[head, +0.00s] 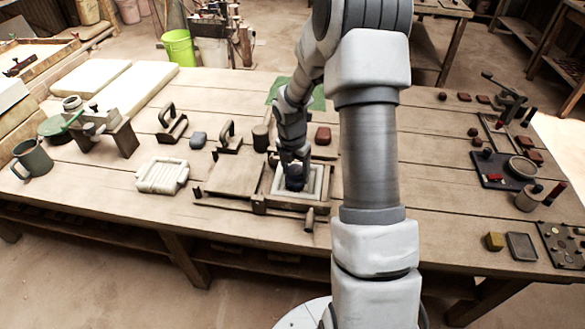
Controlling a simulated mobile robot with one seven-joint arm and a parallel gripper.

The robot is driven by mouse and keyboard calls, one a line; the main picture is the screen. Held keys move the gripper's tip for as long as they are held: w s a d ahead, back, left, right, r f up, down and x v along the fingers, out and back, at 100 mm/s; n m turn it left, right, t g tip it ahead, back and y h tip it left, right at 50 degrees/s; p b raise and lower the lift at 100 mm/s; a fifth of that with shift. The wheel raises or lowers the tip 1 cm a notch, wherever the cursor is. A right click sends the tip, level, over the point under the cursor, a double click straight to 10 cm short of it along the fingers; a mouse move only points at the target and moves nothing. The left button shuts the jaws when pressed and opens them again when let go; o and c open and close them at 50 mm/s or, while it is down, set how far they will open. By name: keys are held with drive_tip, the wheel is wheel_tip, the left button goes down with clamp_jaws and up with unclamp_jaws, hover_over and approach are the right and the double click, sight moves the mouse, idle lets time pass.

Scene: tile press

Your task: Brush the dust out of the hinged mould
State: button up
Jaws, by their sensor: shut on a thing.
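The hinged mould lies on the wooden workbench in the head view. Its flat wooden leaf (235,176) is open to the left, and its light-lined frame (313,190) is to the right. My gripper (294,178) points down over the light-lined part. It is shut on a small dark thing, apparently the brush, low at the cavity. The fingers and wrist hide most of the brush and part of the cavity. I cannot tell whether its bristles touch the mould, and dust is too small to make out.
A white ribbed block (162,176) and two handled tools stand left of the mould. A reddish block (323,135) and a dark cylinder (261,138) stand behind it. A small peg (309,218) is at the front. My arm hides the bench right of the mould.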

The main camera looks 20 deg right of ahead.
drive_tip(key=shift+s+d+p, duration=0.25)
drive_tip(key=shift+s+d, duration=0.05)
drive_tip(key=shift+d, duration=0.25)
drive_tip(key=shift+s+d+p, duration=0.25)
drive_tip(key=shift+s+d, duration=0.05)
drive_tip(key=shift+d, duration=0.2)
drive_tip(key=shift+w+d+p, duration=0.35)
drive_tip(key=shift+w+d, duration=0.1)
drive_tip(key=shift+w, duration=0.25)
drive_tip(key=shift+w+d+p, duration=0.3)
drive_tip(key=shift+w+d, duration=0.1)
drive_tip(key=shift+w, duration=0.25)
drive_tip(key=shift+s+a+r, duration=0.1)
drive_tip(key=shift+s+a, duration=0.1)
drive_tip(key=shift+a, duration=1.1)
drive_tip(key=shift+r+p, duration=0.15)
drive_tip(key=shift+p, duration=0.15)
wheel_tip(320, 180, up, 8)
drive_tip(key=p, duration=0.7)
